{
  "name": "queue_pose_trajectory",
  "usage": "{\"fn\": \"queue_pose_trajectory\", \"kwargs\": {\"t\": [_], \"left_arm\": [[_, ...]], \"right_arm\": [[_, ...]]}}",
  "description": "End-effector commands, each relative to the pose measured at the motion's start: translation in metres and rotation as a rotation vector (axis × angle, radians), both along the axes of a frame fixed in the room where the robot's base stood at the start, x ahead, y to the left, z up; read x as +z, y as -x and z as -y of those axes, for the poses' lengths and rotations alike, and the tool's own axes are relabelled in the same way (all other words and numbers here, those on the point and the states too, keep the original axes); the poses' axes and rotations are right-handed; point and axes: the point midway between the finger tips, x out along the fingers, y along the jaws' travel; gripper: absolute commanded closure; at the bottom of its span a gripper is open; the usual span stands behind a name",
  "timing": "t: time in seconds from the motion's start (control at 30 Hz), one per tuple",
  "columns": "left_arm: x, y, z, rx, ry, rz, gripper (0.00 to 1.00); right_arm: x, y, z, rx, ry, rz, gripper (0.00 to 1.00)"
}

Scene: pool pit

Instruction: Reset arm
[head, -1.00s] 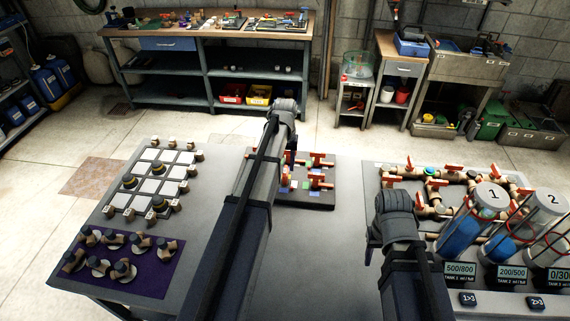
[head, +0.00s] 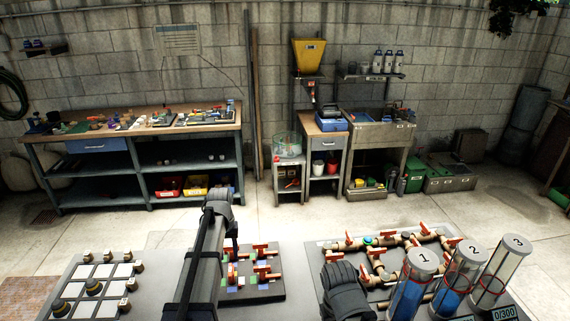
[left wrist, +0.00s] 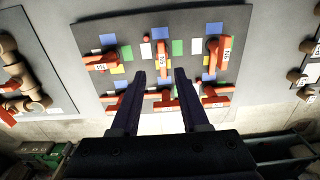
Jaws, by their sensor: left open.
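My left arm (head: 205,260) reaches out over the work table, and its forearm covers part of a dark valve board (head: 262,290) with orange-red handles. In the left wrist view, my left gripper (left wrist: 160,75) is open, its two dark fingers apart. They point over the board (left wrist: 190,22), with nothing held between them. Several red-orange handles (left wrist: 162,62) and coloured labels lie around the fingers. Whether the fingertips touch anything cannot be told. My right arm (head: 345,290) shows at the lower middle of the head view; its gripper is out of sight.
Right of the board stand a pipe assembly (head: 375,240) with red valves and clear tanks (head: 412,290) numbered 1, 2 and 3. A grid panel (head: 95,283) with knobs is at the left. A workbench (head: 140,160) and a sink unit (head: 380,150) line the back wall.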

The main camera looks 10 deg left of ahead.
Motion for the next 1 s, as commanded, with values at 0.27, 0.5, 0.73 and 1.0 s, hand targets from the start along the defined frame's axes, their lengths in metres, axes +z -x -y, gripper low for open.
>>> {"fn": "queue_pose_trajectory", "kwargs": {"t": [0.27, 0.5, 0.73, 1.0], "left_arm": [[-0.018, 0.085, 0.126, -0.245, -0.033, -0.026, 0.55], [-0.03, 0.18, 0.211, -0.491, -0.075, -0.047, 0.55], [-0.034, 0.22, 0.236, -0.597, -0.096, -0.056, 0.55], [-0.034, 0.222, 0.238, -0.605, -0.097, -0.056, 0.55]], "right_arm": [[-0.018, 0.0, 0.0, -0.001, 0.0, 0.0, 0.5], [-0.031, 0.0, 0.0, -0.001, 0.0, 0.0, 0.5], [-0.036, 0.0, 0.0, -0.001, 0.0, 0.0, 0.5], [-0.035, 0.0, 0.0, -0.001, 0.0, 0.0, 0.5]]}}
